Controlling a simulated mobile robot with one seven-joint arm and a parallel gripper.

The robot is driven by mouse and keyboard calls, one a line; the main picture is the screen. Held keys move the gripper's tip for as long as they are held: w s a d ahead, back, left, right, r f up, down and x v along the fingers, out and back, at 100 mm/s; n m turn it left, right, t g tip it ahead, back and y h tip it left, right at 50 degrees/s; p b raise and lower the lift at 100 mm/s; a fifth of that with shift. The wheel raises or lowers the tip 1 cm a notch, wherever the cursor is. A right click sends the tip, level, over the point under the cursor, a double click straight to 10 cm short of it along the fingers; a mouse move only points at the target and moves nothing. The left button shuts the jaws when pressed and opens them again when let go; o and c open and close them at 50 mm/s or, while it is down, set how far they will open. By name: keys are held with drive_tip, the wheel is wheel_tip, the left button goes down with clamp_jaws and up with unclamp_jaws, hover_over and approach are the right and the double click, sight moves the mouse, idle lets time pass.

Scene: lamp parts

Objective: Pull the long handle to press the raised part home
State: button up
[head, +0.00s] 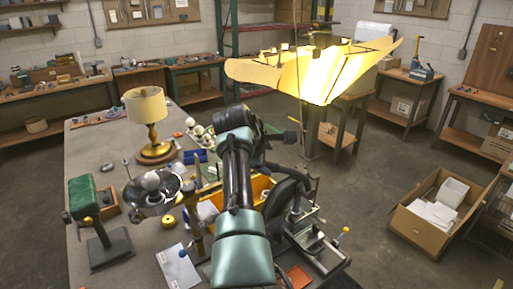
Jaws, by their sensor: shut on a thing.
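A bench press (318,245) stands at the front right corner of the grey bench, partly hidden behind my arm. Its long handle (304,158) is a thin rod standing nearly upright beside the press. My gripper (297,136) is at the end of my dark wrist, shut on the upper part of this handle; its fingers are small and hard to make out. The raised part is hidden or too small to tell apart.
A large lit yellow shade (318,72) spreads just above and beyond my gripper. A brass lamp (152,122), a green-topped stand (85,198), a metal reflector (150,190) and a yellow bin (260,187) stand on the bench (130,270). A cardboard box (412,231) is on the floor right.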

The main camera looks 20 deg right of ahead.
drive_tip(key=b+v, duration=0.4)
drive_tip(key=v, duration=0.8)
drive_tip(key=s+a+r+m+t+y+b, duration=0.25)
drive_tip(key=a+r+m+t, duration=0.4)
drive_tip(key=r+t, duration=0.5)
drive_tip(key=s+a+r+m+t+y, duration=0.1)
drive_tip(key=s+a+r+m+t, duration=0.1)
drive_tip(key=s, duration=0.5)
drive_tip(key=s+a+r+m+t+y, duration=0.1)
drive_tip(key=s+a+r+m+t, duration=0.1)
drive_tip(key=s+r+t, duration=0.2)
drive_tip(key=s+a+r+m+t+y, duration=0.1)
drive_tip(key=s+a+r+m+t, duration=0.1)
drive_tip(key=s+r, duration=0.5)
drive_tip(key=s+t, duration=0.1)
drive_tip(key=s, duration=0.4)
drive_tip(key=shift+a, duration=0.4)
